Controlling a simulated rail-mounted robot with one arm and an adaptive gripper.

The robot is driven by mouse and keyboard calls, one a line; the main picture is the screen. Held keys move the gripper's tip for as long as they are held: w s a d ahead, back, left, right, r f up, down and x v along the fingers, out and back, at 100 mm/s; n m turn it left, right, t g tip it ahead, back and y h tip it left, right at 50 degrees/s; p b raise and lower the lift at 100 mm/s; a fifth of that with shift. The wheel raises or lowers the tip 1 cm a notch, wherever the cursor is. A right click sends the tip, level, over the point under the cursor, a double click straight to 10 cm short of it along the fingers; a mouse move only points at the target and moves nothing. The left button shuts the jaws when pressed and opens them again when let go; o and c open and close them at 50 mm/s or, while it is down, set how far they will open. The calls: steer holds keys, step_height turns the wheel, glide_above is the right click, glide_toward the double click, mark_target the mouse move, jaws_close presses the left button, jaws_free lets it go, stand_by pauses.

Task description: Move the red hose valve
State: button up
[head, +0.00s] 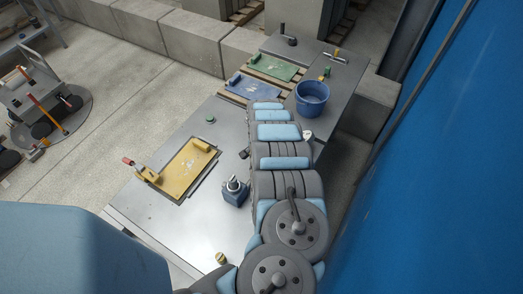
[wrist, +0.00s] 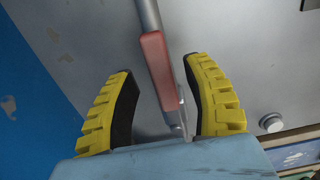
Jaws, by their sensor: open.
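In the wrist view a long part with a red grip (wrist: 157,70) and a grey metal rod runs between my fingers; it looks like the red hose valve. My gripper (wrist: 162,68) is open, with one yellow-and-black finger on each side of the red grip. Gaps show between both fingers and the grip, so it is not clamped. The lower end of the part is hidden behind my blue wrist housing. In the head view my arm covers my gripper and this part.
A dark blue block (head: 235,192) stands close to my arm. A blue wall (head: 450,170) borders the right.

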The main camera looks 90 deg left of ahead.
step_height(320, 180, up, 8)
steer(key=shift+w+f, duration=0.1)
steer(key=shift+w, duration=0.05)
steer(key=shift+r, duration=1.65)
steer(key=shift+r, duration=0.1)
steer(key=shift+f, duration=0.2)
steer(key=shift+s+d+f, duration=0.1)
steer(key=shift+s+f, duration=0.15)
steer(key=shift+f, duration=0.8)
steer(key=shift+w+f, duration=0.1)
steer(key=shift+f, duration=2.4)
